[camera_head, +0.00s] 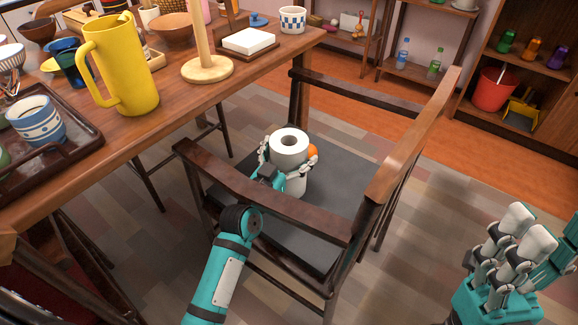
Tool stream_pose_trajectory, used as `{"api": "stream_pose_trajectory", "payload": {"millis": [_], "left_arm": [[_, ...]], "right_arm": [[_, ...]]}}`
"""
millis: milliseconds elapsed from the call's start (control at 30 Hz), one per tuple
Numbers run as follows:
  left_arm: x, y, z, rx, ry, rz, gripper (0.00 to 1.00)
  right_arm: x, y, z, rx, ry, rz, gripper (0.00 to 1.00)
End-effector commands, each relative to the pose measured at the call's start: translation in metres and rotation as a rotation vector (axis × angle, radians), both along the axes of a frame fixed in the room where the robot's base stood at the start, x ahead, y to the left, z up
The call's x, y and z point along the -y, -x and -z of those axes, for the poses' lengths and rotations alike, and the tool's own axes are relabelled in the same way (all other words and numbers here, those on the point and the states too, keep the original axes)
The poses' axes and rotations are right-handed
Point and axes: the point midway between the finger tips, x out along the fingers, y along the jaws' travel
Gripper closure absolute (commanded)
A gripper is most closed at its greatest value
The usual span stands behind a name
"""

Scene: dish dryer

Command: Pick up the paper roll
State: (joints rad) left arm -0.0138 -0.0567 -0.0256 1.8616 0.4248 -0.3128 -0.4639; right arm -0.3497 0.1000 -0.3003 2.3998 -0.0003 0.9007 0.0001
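The paper roll (289,140) is white and stands upright over the dark seat of the wooden armchair (415,140). My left gripper (287,160) reaches over the near rail of the chair, with one finger on each side of the roll. The fingers are very close to its sides; whether they press on it does not show clearly.
A small orange thing (313,151) shows just right of the roll. The chair's arms and back surround the seat. The table (190,98) at left holds a yellow pitcher (122,65), a paper-towel stand (207,68) and a tray (80,150).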

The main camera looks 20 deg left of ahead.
Motion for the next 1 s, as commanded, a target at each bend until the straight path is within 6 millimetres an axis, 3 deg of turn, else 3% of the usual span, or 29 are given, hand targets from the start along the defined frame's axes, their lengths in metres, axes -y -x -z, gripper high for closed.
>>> {"api": "stream_pose_trajectory", "payload": {"millis": [33,333,1000], "left_arm": [[0.0,0.0001,0.0,0.0,0.0,0.0,0.12],[-0.0001,0.0003,-0.0001,0.001,0.0,0.0,0.49],[-0.0005,-0.0034,-0.0066,0.003,-0.002,-0.002,0.49]], "right_arm": [[0.0,0.0,-0.0001,0.0,0.0,0.0,0.6],[-0.0001,-0.0001,0.0,-0.001,0.0,0.0,0.6],[0.0,-0.0002,-0.0083,-0.001,0.0,0.0,0.6]]}}
